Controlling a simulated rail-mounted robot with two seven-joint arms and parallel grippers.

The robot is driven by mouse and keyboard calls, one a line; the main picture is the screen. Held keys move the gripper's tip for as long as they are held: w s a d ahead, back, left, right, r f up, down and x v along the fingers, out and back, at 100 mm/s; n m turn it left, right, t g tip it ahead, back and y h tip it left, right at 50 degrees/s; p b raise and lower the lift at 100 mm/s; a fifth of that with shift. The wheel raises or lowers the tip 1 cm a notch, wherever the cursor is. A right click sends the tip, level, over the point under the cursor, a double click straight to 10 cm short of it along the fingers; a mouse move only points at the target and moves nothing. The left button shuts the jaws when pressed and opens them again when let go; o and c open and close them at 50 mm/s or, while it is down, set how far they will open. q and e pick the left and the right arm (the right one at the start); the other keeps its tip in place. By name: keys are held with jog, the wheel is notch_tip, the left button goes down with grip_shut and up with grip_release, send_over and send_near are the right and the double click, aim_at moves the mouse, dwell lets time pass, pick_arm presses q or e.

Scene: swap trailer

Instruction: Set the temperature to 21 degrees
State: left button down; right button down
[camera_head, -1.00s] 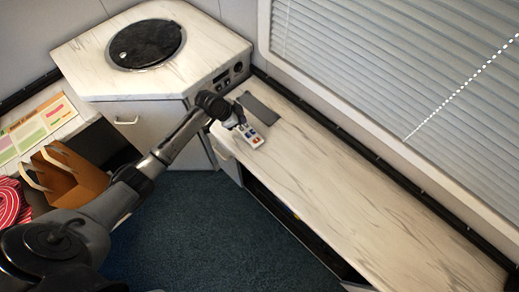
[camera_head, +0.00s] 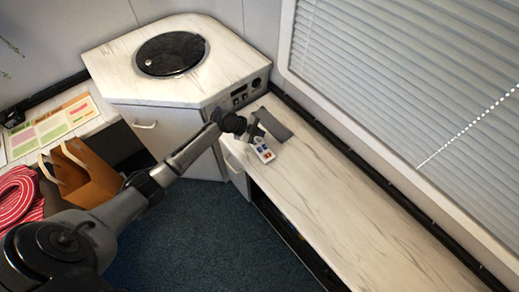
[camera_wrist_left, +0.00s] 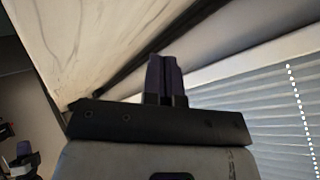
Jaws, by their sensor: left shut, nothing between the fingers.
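A small white remote (camera_head: 263,153) with coloured buttons, some red and blue, lies on the pale marbled bench top. My left gripper (camera_head: 255,131) is just behind the remote's far end, over or very near it; I cannot tell whether they touch. Its dark fingers (camera_wrist_left: 166,76) are together in the left wrist view, with nothing between them. The remote is not clearly seen in the left wrist view, and any temperature readout is too small to read.
A dark grey flat piece (camera_head: 273,125) lies beside the remote. A corner cabinet (camera_head: 215,80) with a round black lid (camera_head: 170,54) and a control panel stands behind. Window blinds (camera_head: 410,75) rise at right. A paper bag (camera_head: 85,175) is at left. The bench's right part is clear.

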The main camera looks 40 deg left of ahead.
pick_arm(q)
jog(key=shift+f, duration=0.1)
jog(key=b, duration=0.5)
send_over(259, 151)
notch_tip(259, 151, down, 8)
jog(key=shift+w+r, duration=0.1)
jog(key=shift+r, duration=0.05)
jog(key=shift+f+b, duration=0.45)
jog(key=shift+b, duration=0.25)
dwell(0.5)
dwell(0.8)
jog(key=shift+f, duration=0.1)
